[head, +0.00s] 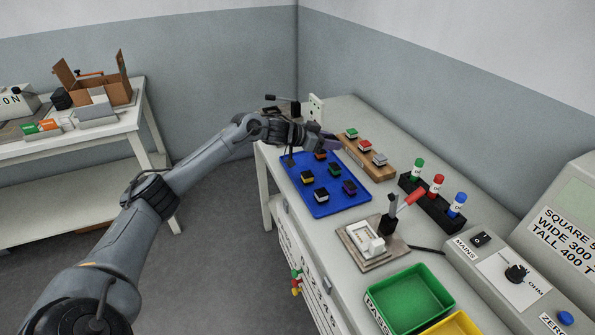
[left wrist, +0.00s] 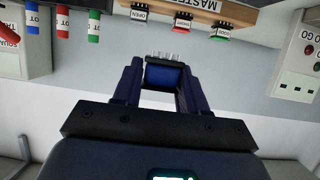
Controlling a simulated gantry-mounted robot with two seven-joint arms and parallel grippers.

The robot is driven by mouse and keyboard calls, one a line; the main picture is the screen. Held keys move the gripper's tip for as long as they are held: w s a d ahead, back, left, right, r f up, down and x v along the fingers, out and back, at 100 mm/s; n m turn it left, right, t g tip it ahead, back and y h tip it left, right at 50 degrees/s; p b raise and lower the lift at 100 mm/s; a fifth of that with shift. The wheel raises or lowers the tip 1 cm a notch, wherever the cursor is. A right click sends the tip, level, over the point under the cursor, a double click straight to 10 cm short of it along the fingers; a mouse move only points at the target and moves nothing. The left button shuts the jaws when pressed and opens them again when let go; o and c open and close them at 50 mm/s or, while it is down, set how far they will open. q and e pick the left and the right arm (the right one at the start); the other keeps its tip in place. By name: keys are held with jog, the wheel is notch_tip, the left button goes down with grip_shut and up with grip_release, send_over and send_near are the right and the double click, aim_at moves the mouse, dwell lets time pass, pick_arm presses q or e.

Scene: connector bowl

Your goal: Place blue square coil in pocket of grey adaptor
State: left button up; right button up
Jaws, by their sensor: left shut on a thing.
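My left gripper (head: 329,142) is above the far end of the blue tray, near the wooden block. In the left wrist view its two fingers are shut on a blue square coil (left wrist: 162,76), with pale pins sticking out past the fingertips. In the head view the fingers mostly hide the coil. A pale grey-white adaptor (head: 368,242) appears to sit on the flat fixture nearer on the bench, well away from the gripper; its pocket is too small to make out. My right gripper is not in view.
The blue tray (head: 322,209) holds several dark-based coils. The wooden block (head: 376,170) carries green, red and white-topped pieces. A black rack (head: 425,206) holds green, red and blue pieces. A green bin (head: 413,299) is nearer.

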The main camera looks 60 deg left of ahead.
pick_arm(q)
jog(key=shift+f, duration=0.1)
dwell(0.3)
jog(key=s+a+f+b, duration=0.1)
jog(key=s+a+f, duration=0.1)
jog(key=a, duration=0.1)
jog(key=s+a+f+b, duration=0.2)
jog(key=a, duration=0.1)
jog(key=s+a+f+b, duration=0.1)
jog(key=s+a+f, duration=0.1)
jog(key=a+f, duration=0.1)
jog(key=shift+a+f, duration=0.1)
jog(key=shift+a, duration=0.5)
notch_tip(320, 180, down, 2)
jog(key=shift+d+f, duration=0.1)
jog(key=shift+f, duration=0.5)
jog(key=shift+f, duration=0.15)
jog(key=o, duration=1)
jog(key=shift+o, duration=0.2)
